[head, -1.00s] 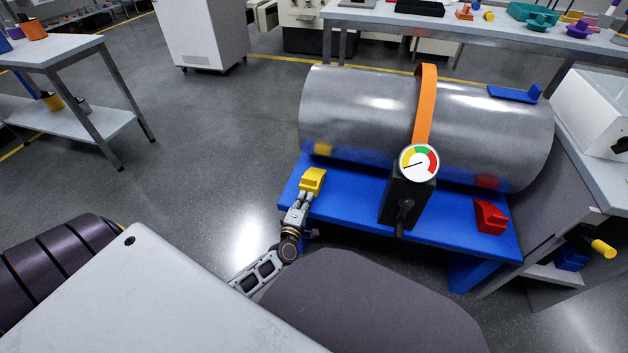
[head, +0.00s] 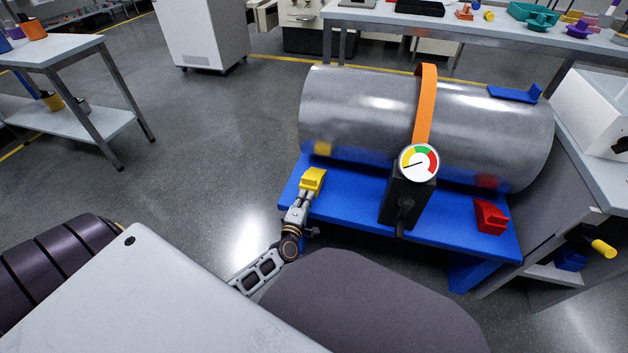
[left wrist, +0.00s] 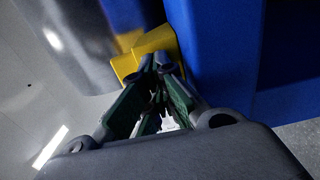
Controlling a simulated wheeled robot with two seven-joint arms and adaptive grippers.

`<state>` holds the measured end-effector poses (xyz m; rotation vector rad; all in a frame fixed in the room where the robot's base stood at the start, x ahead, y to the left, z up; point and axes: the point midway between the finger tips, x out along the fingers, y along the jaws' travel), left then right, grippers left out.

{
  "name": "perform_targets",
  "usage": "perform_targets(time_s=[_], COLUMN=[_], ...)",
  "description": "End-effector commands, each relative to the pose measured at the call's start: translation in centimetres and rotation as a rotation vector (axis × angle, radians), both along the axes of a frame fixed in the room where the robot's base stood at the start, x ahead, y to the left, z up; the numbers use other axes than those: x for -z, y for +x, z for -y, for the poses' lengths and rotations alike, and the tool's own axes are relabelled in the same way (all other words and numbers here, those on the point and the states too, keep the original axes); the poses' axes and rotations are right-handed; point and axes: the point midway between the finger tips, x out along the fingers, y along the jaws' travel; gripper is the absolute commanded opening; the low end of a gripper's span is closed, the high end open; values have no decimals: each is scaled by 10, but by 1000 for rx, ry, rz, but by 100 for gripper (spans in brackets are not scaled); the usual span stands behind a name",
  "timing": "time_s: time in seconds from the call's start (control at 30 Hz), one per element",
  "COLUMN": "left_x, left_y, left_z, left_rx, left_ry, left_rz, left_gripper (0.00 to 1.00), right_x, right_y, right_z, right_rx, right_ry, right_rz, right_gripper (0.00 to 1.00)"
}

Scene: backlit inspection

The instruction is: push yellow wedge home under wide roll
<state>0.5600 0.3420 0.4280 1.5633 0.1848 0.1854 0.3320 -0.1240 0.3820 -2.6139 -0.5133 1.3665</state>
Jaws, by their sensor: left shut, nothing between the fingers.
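The wide roll (head: 365,115) is a big shiny metal cylinder lying on a blue bench (head: 345,205), with an orange strap (head: 425,105) over it. The yellow wedge (head: 313,179) sits on the bench's left part, in front of the roll; in the head view a strip of blue shows between them. My left gripper (head: 302,199) is shut and empty, its tips at the wedge's near side. In the left wrist view the fingertips (left wrist: 157,62) are against or very close to the wedge (left wrist: 147,52); contact is hard to tell. My right gripper is not in view.
A black box with a round dial (head: 419,162) stands at the bench's front middle. A red wedge (head: 491,217) sits at the right. A blue angled piece (head: 516,93) lies on top of the roll. Floor left of the bench is clear.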

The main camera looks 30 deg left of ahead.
Motion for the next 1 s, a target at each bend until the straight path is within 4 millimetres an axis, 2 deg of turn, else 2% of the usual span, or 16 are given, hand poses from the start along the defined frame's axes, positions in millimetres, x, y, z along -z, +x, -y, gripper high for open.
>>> perform_targets(time_s=[1.0], left_x=[0], left_y=[15], left_z=[-3], left_rx=[0], left_ry=[0], left_rz=[0], left_gripper=[0], right_x=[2], right_y=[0], right_z=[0], right_rx=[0], right_ry=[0], right_rz=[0], right_gripper=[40])
